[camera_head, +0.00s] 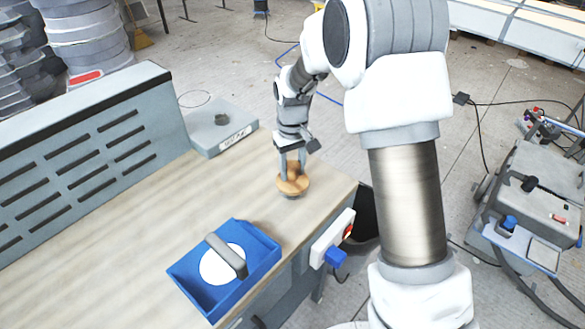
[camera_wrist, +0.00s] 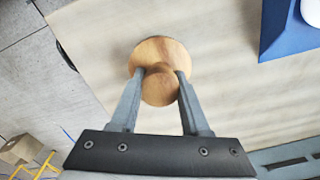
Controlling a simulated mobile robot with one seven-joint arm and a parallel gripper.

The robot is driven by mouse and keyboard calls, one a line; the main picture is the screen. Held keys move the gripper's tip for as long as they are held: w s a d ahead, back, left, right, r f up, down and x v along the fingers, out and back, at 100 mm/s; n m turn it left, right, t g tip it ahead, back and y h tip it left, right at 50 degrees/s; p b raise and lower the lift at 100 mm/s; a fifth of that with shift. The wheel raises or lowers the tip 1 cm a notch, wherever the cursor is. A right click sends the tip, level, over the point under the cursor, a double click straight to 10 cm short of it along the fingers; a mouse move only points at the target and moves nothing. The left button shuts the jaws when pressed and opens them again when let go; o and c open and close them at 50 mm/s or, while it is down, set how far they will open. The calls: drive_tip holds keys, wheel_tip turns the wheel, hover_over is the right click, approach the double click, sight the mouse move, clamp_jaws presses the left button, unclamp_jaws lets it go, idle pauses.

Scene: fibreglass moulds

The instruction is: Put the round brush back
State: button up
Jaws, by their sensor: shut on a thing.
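The round brush (camera_head: 292,186) is a round wooden disc with a wooden knob on top. My gripper (camera_head: 292,163) points down at it, near the right end of the workbench. In the wrist view, the two fingers of my gripper (camera_wrist: 162,78) are shut on either side of the knob of the round brush (camera_wrist: 160,48). The underside of the brush is hidden. I cannot tell whether it touches the bench top or hangs just above it. A grey block (camera_head: 208,137) with a dark round hole and a white label stands at the back of the bench.
A blue tray (camera_head: 262,281) holding a white disc under a grey bar sits at the front of the workbench (camera_head: 130,230). A slotted grey panel (camera_head: 90,145) borders the left side. Bare bench top lies between brush, tray and block. A cart (camera_head: 530,215) stands right.

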drive_tip(key=shift+f, duration=0.2)
drive_tip(key=o, duration=1.2)
drive_tip(key=shift+r, duration=0.2)
